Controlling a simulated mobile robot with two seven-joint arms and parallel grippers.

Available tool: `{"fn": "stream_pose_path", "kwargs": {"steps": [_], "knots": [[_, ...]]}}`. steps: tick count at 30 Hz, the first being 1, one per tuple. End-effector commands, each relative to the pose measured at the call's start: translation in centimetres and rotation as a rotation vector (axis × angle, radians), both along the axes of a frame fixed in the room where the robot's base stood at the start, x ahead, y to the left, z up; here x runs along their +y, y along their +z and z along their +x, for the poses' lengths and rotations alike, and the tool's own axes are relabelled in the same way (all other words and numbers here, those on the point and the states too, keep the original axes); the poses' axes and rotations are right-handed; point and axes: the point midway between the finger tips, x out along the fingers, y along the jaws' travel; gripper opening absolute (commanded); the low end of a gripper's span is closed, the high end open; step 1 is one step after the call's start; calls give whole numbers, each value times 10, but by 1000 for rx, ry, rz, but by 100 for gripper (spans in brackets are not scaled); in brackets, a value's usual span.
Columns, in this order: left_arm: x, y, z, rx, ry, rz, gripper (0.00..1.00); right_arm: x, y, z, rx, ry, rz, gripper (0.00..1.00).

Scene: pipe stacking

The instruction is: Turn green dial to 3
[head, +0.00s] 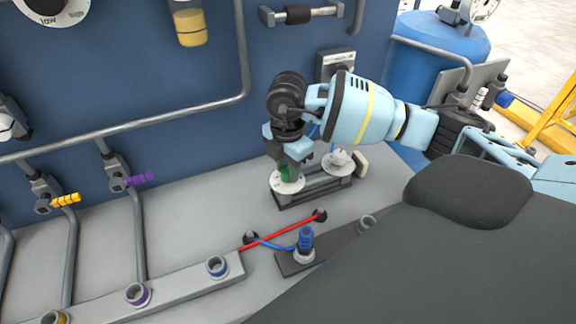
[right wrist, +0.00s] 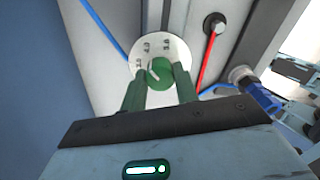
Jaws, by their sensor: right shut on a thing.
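The green dial (right wrist: 160,72) is a round green knob on a white disc with small printed marks, seen in the right wrist view. A pale pointer line shows on the knob, but I cannot tell which mark it meets. In the head view its white disc (head: 288,184) sits on a dark base on the grey bench. My right gripper (head: 289,166) reaches down over the dial and is shut on it, with one finger on each side of the knob. The gripper hides much of the knob in the head view. My left gripper is not in view.
A second white dial (head: 340,162) stands just right on the same base. A blue plug (head: 305,240) and red and blue cables lie in front. The blue panel (head: 190,100) with grey pipes rises behind. Yellow and purple valve handles (head: 139,179) are at left.

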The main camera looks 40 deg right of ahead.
Motion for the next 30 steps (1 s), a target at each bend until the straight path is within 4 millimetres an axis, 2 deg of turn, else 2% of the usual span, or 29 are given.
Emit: {"fn": "stream_pose_path", "kwargs": {"steps": [21, 30], "knots": [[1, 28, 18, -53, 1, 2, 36, 0, 3, 1, -4, 579, 0, 7], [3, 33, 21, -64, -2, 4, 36, 0, 2, 0, -3, 739, 0, 7]]}}
